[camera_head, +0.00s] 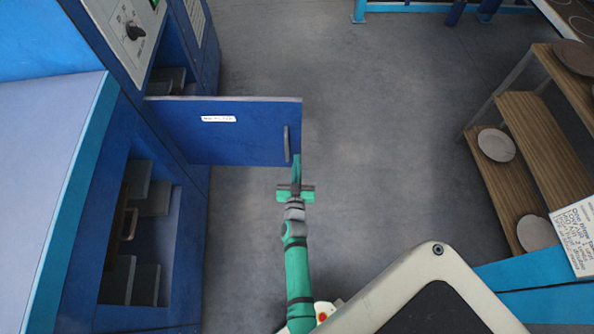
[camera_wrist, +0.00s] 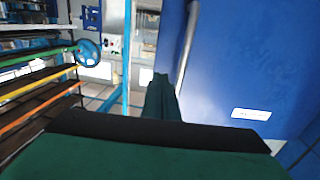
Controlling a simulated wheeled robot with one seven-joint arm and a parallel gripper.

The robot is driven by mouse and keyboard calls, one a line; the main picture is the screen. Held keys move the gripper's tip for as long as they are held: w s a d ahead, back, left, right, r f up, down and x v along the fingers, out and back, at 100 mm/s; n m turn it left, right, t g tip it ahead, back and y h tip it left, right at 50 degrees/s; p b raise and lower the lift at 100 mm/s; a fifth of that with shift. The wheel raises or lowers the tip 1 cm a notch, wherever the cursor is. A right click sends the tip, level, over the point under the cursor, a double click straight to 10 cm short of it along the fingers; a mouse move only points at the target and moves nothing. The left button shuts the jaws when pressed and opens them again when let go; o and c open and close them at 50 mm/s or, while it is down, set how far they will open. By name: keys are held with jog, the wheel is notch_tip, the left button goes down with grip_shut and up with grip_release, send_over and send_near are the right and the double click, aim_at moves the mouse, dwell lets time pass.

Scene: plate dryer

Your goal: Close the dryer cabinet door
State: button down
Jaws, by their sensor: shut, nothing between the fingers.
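The blue dryer cabinet door (camera_head: 240,137) stands open in the head view, swung out from the blue cabinet (camera_head: 172,62) on the left. It has a white label and a grey vertical handle (camera_head: 286,144) near its free edge. My green gripper (camera_head: 296,160) is shut and empty, its tips at the lower end of the handle; I cannot tell whether they touch. In the wrist view the door (camera_wrist: 235,60) fills the right side, with the handle (camera_wrist: 187,45) just beyond my gripper (camera_wrist: 162,82).
A second open compartment (camera_head: 140,230) with grey racks is at the lower left. Wooden shelves (camera_head: 535,130) with plates stand at the right. A beige-edged dark surface (camera_head: 440,310) is at the lower right. The grey floor (camera_head: 390,130) between is clear.

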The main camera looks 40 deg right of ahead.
aim_at(297, 137)
jog(key=x, duration=0.7)
jog(key=shift+w+d, duration=0.1)
jog(key=shift+w, duration=0.3)
jog(key=shift+d, duration=0.2)
jog(key=shift+a, duration=0.15)
